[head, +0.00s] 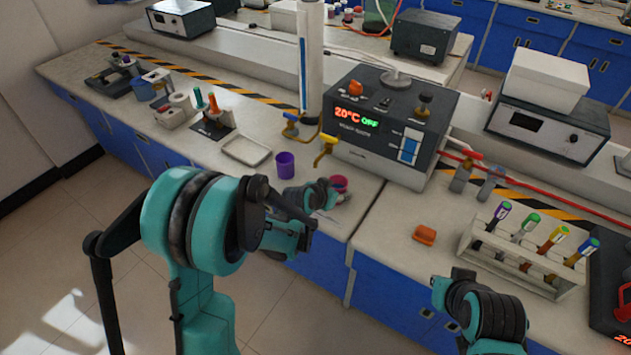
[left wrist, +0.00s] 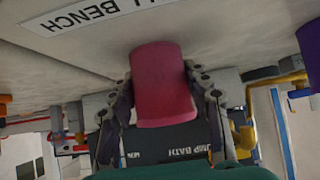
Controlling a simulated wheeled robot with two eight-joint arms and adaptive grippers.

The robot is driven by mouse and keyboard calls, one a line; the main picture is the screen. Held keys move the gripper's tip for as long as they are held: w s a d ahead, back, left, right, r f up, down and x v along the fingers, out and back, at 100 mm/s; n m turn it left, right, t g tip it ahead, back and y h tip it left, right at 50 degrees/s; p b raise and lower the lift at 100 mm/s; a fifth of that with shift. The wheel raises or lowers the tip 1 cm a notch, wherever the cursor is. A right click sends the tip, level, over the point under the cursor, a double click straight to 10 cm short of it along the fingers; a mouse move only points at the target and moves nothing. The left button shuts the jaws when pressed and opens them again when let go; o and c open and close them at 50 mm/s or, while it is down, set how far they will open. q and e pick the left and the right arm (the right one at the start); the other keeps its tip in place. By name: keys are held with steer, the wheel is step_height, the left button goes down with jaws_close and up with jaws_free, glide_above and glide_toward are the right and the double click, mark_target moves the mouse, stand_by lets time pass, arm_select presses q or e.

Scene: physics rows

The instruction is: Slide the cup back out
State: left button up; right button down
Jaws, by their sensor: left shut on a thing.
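A red-pink cup (head: 339,183) stands near the front edge of the bench, below the yellow tap. In the left wrist view the cup (left wrist: 162,80) sits between my two fingers, which touch it on both sides. My left gripper (head: 328,194) is shut on it and hides part of its side in the head view. I cannot tell whether the cup touches the bench. My right gripper (head: 453,285) is low at the right, in front of the bench and away from the cup; its fingers are not clear.
A purple cup (head: 285,165) stands close to the left of the held cup. A white tray (head: 245,150) lies farther left. The bath unit (head: 392,125) with the yellow tap (head: 326,150) stands behind. An orange block (head: 425,235) and a tube rack (head: 520,262) are to the right.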

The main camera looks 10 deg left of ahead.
arm_select(q)
steer(key=shift+s+d, duration=0.3)
steer(key=shift+d, duration=0.65)
steer(key=shift+s+d, duration=0.25)
steer(key=shift+d, duration=0.65)
steer(key=o, duration=0.9)
steer(key=shift+p+v, duration=1.9)
steer(key=shift+v, duration=2.6)
steer(key=shift+r, duration=0.1)
